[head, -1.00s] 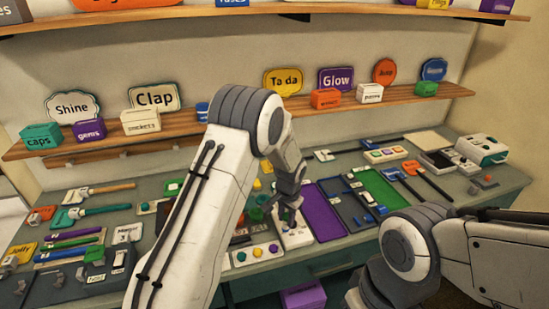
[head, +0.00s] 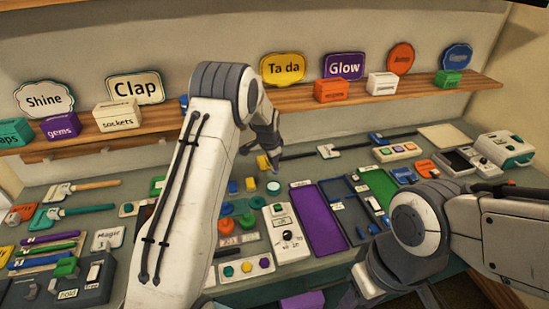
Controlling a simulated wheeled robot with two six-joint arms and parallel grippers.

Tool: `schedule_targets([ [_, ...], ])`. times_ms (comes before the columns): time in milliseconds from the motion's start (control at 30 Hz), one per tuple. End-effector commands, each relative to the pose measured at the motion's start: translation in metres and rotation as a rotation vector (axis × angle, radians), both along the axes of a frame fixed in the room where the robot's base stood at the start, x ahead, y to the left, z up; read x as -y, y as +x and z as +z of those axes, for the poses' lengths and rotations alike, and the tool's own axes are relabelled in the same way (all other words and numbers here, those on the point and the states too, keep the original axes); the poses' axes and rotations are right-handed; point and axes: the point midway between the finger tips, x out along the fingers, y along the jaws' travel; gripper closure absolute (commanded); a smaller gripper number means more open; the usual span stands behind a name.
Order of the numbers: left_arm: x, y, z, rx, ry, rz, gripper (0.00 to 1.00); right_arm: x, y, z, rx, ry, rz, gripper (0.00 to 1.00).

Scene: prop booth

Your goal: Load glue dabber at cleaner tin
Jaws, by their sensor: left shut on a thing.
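My left gripper (head: 271,160) reaches over the back middle of the bench, close to a small yellow piece (head: 263,163). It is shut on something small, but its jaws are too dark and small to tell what. A small round tin with a pale top and green side (head: 273,188) stands just below the gripper in the picture; it may be the cleaner tin. I cannot pick out the glue dabber for certain. My right arm is folded at the lower right, and its gripper is at best partly seen at the bottom edge, its jaws unclear.
A white box with a dial (head: 287,238), a purple mat (head: 318,220) and a blue tray (head: 347,205) lie right of my left arm. Brushes and a grey rack (head: 85,285) fill the left. A wooden shelf (head: 165,130) with signs and boxes runs behind.

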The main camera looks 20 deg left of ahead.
Motion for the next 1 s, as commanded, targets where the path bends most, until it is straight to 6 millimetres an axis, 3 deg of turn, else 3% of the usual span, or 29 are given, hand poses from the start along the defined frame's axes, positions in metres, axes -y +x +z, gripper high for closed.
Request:
schedule_targets([
  [533, -0.006, -0.002, -0.052, -0.001, 0.000, 0.008, 1.00, 0.000, 0.000, -0.031, 0.000, 0.000, -0.002, 0.50],
  [1000, -0.004, -0.001, -0.057, 0.000, 0.000, 0.005, 1.00, 0.000, 0.000, -0.033, 0.000, 0.000, -0.001, 0.50],
])
